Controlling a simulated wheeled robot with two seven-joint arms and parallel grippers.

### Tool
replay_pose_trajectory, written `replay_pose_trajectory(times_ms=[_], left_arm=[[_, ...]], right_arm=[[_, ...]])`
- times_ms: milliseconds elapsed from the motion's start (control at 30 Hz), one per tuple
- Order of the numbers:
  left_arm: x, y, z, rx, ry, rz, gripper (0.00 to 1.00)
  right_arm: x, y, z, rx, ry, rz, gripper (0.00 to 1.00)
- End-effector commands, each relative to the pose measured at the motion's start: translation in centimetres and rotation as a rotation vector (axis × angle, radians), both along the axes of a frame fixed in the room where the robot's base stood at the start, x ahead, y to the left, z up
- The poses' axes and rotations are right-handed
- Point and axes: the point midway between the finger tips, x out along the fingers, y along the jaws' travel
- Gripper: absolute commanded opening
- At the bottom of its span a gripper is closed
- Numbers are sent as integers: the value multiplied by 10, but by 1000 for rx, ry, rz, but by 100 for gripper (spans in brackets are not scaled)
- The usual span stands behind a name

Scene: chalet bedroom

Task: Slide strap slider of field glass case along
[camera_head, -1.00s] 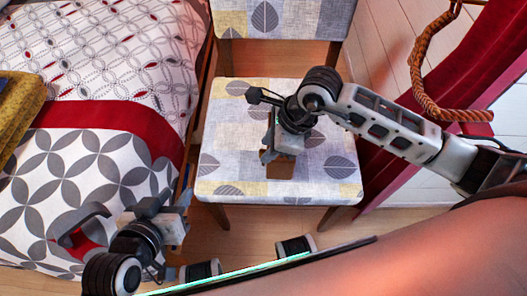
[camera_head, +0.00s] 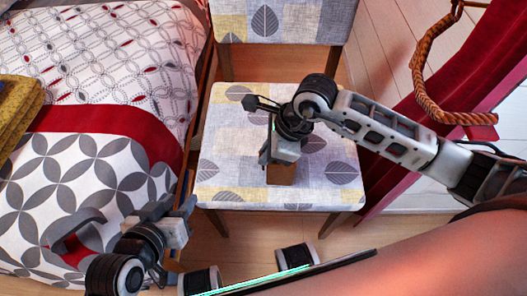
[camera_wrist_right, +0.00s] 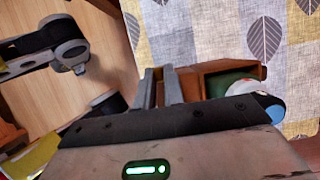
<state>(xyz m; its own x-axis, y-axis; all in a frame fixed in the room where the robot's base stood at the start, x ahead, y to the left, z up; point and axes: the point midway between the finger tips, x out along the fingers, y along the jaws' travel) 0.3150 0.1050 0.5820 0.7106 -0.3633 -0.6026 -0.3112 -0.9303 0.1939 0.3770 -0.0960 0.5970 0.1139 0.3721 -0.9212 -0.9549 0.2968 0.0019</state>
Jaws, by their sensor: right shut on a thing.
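The brown field glass case (camera_head: 281,174) sits on the chair seat, partly covered by my right gripper (camera_head: 265,156). In the right wrist view the case (camera_wrist_right: 205,72) lies just beyond the fingers, with a green rounded part at its right. My right gripper's two grey fingers (camera_wrist_right: 163,87) stand close together at the case's left side, shut on a part of it. The strap slider cannot be told apart. My left gripper (camera_head: 170,209) is at lower left by the bed edge, away from the case; its jaw opening is unclear.
The patterned chair seat (camera_head: 232,162) has free room around the case. The bed (camera_head: 95,185) stands close to the chair's left. A rope (camera_head: 420,80) and a red curtain (camera_head: 470,85) are at the right. Wooden floor (camera_head: 235,235) shows in front.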

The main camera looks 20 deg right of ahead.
Motion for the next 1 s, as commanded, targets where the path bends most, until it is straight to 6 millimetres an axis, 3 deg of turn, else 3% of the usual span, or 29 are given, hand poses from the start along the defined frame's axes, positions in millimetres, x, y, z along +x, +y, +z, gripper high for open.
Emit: replay_pose_trajectory(times_ms=[533,600,633,1000], left_arm=[[0,1,-15,0,-2,3,36],[0,1,-13,0,-1,2,36],[0,1,-13,0,-1,2,36],[0,0,-8,-2,0,4,36]], right_arm=[[33,-10,-1,0,-5,-2,0],[32,-10,0,0,-4,-2,27],[32,-10,0,0,-3,-1,33],[31,-12,7,-1,-3,-1,33]])
